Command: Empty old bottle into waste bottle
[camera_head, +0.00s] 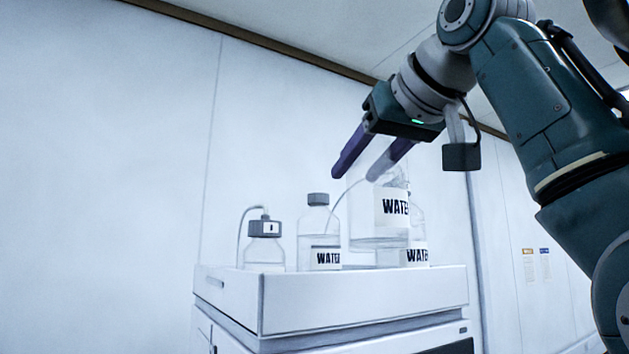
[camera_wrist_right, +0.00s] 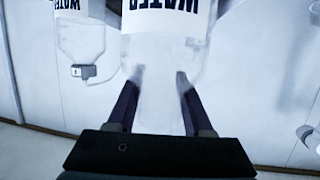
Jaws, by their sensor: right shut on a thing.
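A large clear bottle with a WATER label (camera_head: 391,208) is upright above the right part of the instrument top, with some clear liquid low in it. My right gripper (camera_head: 356,176) has its two purple fingers at the bottle's upper part. In the right wrist view the gripper (camera_wrist_right: 160,78) is shut on this bottle (camera_wrist_right: 165,55), one finger on each side. I cannot tell whether its base touches anything. A capped WATER bottle (camera_head: 319,240) and a small bottle with a dark marked cap (camera_head: 265,248) stand to its left. My left gripper is not in view.
Another WATER bottle (camera_head: 417,256) stands behind the held one, partly hidden. Thin tubes run from the small bottle and near the middle bottle. A plain wall is behind; the left side is clear.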

